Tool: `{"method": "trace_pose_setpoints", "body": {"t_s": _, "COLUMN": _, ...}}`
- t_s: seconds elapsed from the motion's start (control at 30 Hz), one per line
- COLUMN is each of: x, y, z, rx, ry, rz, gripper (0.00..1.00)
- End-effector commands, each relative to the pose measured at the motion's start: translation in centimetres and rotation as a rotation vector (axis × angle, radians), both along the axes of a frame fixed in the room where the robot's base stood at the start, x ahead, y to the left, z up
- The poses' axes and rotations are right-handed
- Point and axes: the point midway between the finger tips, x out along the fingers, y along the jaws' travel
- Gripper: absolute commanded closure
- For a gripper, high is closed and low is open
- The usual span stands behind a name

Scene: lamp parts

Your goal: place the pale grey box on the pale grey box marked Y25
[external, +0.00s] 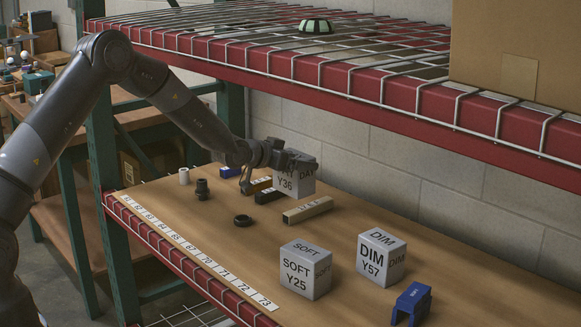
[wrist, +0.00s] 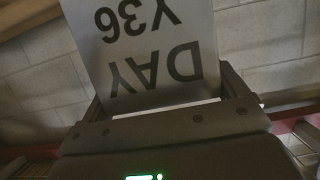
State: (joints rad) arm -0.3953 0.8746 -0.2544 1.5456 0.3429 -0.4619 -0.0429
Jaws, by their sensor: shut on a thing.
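My gripper (external: 278,158) is shut on a pale grey box marked DAY Y36 (external: 293,182). In the wrist view the same box (wrist: 150,50) fills the space between the fingers, its lettering upside down. I cannot tell for sure whether its bottom is clear of the shelf. The pale grey box marked SOFT Y25 (external: 305,270) stands upright on the lower shelf, nearer the camera and apart from the held box. A third pale grey box, marked DIM Y57 (external: 381,258), stands to its right.
A beige block (external: 308,210), a black ring (external: 243,220), a dark cylinder (external: 202,190) and a blue bracket (external: 411,304) lie on the lower shelf (external: 345,305). The upper shelf's red beam (external: 400,95) overhangs the back, with a cardboard carton (external: 518,55) on top.

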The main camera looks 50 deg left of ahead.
Motion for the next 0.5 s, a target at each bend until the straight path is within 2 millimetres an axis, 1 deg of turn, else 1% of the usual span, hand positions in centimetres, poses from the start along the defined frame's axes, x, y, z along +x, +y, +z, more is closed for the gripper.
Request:
{"method": "trace_pose_setpoints", "body": {"t_s": 0.03, "x": -0.7, "y": -1.4, "z": 0.8, "rx": 0.003, "ry": -0.002, "rz": -0.007, "gripper": 0.36}}
{"method": "trace_pose_setpoints", "body": {"t_s": 0.17, "x": -3.0, "y": -4.5, "z": 2.3, "rx": 0.003, "ry": -0.002, "rz": -0.011, "gripper": 0.36}}
{"method": "trace_pose_setpoints", "body": {"t_s": 0.27, "x": -5.3, "y": -7.0, "z": 3.5, "rx": 0.003, "ry": -0.002, "rz": -0.012, "gripper": 0.36}}
{"method": "trace_pose_setpoints", "body": {"t_s": 0.37, "x": -7.9, "y": -9.4, "z": 4.8, "rx": 0.003, "ry": -0.003, "rz": -0.010, "gripper": 0.36}}
{"method": "trace_pose_setpoints", "body": {"t_s": 0.5, "x": -12.0, "y": -12.5, "z": 6.3, "rx": 0.001, "ry": -0.004, "rz": -0.006, "gripper": 0.36}}
